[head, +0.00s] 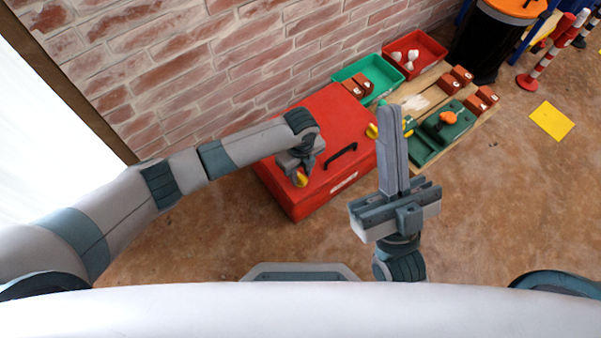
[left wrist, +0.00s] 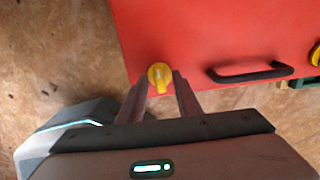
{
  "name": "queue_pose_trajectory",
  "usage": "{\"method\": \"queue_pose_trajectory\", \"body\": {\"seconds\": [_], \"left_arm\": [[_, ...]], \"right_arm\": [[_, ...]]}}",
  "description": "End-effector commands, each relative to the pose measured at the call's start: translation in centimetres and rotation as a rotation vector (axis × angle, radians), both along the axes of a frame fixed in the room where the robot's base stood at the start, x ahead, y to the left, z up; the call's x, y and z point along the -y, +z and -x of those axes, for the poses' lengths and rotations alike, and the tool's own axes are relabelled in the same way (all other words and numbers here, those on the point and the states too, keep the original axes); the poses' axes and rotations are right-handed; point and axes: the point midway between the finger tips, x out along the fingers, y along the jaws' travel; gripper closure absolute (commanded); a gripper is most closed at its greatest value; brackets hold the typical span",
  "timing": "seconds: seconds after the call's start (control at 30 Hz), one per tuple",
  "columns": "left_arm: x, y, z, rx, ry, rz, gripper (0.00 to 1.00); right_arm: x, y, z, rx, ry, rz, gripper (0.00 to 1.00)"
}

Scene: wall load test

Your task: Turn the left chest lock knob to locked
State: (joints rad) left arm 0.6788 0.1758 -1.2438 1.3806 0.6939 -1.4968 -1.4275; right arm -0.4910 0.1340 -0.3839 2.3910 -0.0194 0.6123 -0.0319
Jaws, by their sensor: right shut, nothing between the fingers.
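The red chest (head: 325,135) stands on the floor against the brick wall, and its red face also fills the upper part of the left wrist view (left wrist: 220,40). The left lock knob (head: 301,180) is yellow and shows in the left wrist view (left wrist: 160,76) with its grip bar pointing down in the picture. My left gripper (left wrist: 162,85) is open, with one finger on each side of the knob; I cannot tell whether they touch it. My right gripper (head: 391,108) is shut and empty, raised to the right of the chest.
A black handle (head: 341,156) is on the chest. A second yellow knob (head: 372,131) is at its right end. Green (head: 378,72) and red (head: 417,48) bins, brown blocks and a green case (head: 442,128) lie to the right. Bare floor is in front.

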Motion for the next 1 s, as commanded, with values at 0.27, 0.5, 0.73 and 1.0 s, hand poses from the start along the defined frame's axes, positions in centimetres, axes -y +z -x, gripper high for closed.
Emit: {"method": "queue_pose_trajectory", "body": {"seconds": [0.27, 0.5, 0.73, 1.0], "left_arm": [[0.0, 0.0, 0.0, 0.0, 0.0, 0.0, 0.97], [0.0, 0.0, 0.0, -0.001, 0.001, -0.001, 1.0], [0.0, 0.1, 0.0, -0.001, 0.019, -0.001, 1.0], [-0.1, 0.3, 0.0, -0.002, 0.081, -0.001, 1.0]], "right_arm": [[0.0, 0.0, 0.0, 0.0, 0.0, 0.0, 1.0], [0.0, 0.0, 0.0, -0.002, -0.001, 0.001, 1.0], [-0.2, 0.0, -0.3, -0.022, 0.001, 0.008, 1.0], [-1.6, -2.0, -0.2, -0.157, 0.028, 0.036, 1.0]]}}
